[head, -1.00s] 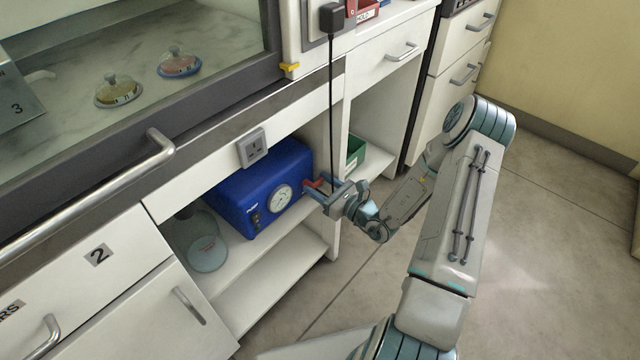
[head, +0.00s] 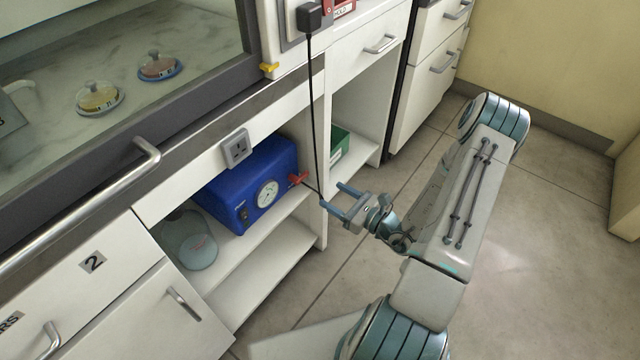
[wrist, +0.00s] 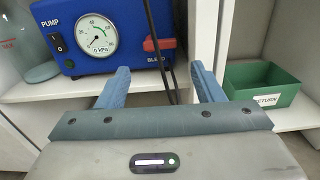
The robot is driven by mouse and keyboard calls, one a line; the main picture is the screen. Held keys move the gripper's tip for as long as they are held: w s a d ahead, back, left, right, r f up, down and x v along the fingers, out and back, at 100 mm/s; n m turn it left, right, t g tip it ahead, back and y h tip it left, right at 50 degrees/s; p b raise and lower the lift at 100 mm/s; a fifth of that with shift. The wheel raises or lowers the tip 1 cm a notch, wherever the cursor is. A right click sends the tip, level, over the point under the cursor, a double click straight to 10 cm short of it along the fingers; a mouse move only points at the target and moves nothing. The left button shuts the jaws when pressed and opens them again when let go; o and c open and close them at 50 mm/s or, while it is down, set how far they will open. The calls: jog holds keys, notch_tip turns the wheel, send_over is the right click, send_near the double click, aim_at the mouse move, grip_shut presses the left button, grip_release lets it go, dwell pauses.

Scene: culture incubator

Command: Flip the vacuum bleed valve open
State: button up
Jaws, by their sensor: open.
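The vacuum bleed valve is a red lever (head: 298,178) on the right part of the blue pump's (head: 225,190) front. In the wrist view the lever (wrist: 158,44) lies roughly level above the word BLEED. The pump's gauge (wrist: 98,36) reads near 0 kPa. My gripper (head: 333,197) is open and empty, to the right of the lever and clear of it, outside the shelf opening. In the wrist view its two blue fingers (wrist: 158,84) point toward the shelf, with the lever ahead between them.
A black cable (head: 312,110) hangs down beside the pump and passes close to the lever and gripper. A green RETURN bin (wrist: 262,88) stands on the right shelf past a white divider (wrist: 204,35). A glass flask (head: 188,240) stands left of the pump. The floor at right is clear.

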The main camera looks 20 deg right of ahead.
jog(key=shift+v, duration=1.55)
jog(key=s+a+r+n+g+p, duration=0.35)
jog(key=r+n+g+p, duration=0.2)
jog(key=r, duration=0.45)
jog(key=s+a+r+n+g+p, duration=0.3)
jog(key=a+r+n+g+p, duration=0.15)
jog(key=r+n, duration=0.4)
jog(key=s+a+r+n+g+p, duration=0.3)
jog(key=a+r+n+g+p, duration=0.25)
jog(key=r, duration=0.55)
jog(key=s+d+r+n+t+h+p, duration=0.2)
jog(key=s+r+n+h+p, duration=0.1)
jog(key=r, duration=0.9)
jog(key=s+d+r+n+t+h+p, duration=0.1)
jog(key=s+d+r+n+h+p, duration=0.2)
jog(key=r+n+h+p, duration=0.3)
notch_tip(320, 180, up, 7)
jog(key=h+p, duration=0.1)
jog(key=p, duration=0.2)
jog(key=shift+s+f+t+h+p, duration=0.2)
jog(key=shift+s+t+h+p, duration=0.05)
jog(key=shift+t+h+p, duration=0.1)
jog(key=shift+d, duration=0.1)
